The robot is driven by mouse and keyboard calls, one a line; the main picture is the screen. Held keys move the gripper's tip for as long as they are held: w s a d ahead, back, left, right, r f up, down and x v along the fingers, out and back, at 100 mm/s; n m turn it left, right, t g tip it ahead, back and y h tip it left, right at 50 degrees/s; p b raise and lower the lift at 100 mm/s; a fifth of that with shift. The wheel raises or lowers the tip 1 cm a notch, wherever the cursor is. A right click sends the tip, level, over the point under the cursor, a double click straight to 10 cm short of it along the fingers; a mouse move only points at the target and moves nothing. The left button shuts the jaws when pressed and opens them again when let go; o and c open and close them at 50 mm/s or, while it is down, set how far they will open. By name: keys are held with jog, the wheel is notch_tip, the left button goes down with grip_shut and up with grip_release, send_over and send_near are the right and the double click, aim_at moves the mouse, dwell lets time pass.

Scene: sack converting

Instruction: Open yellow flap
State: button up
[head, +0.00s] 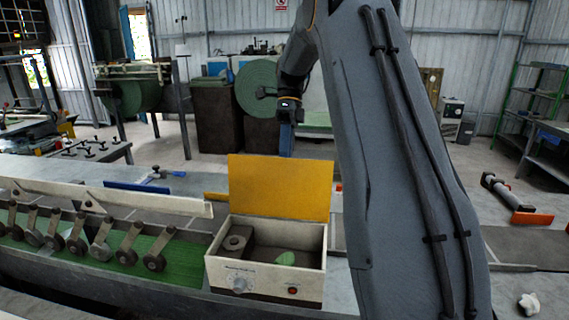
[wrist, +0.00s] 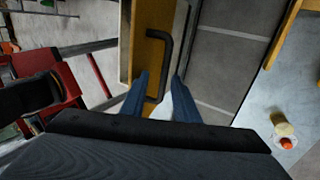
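The yellow flap (head: 280,187) stands up at the back edge of a cream box (head: 262,279), whose inside shows in the head view. In the wrist view a yellow panel (wrist: 150,20), apparently this flap, carries a dark bar handle (wrist: 164,62). My gripper (head: 287,143) points down just behind the flap's top edge in the head view, its lower part hidden by the flap. In the wrist view my gripper's blue fingers (wrist: 160,80) are apart, with the handle's near end between them. I cannot tell whether they touch it.
Inside the box are a grey block with a hole (head: 236,241) and a green lump (head: 285,258). A row of rollers on a green belt (head: 185,262) lies to the left. A blue-handled clamp (head: 158,172) lies on the bench behind.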

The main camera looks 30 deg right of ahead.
jog(key=b+v, duration=0.2)
jog(key=v, duration=0.4)
jog(key=shift+r, duration=0.3)
jog(key=shift+w+d, duration=0.15)
jog(key=shift+c, duration=0.3)
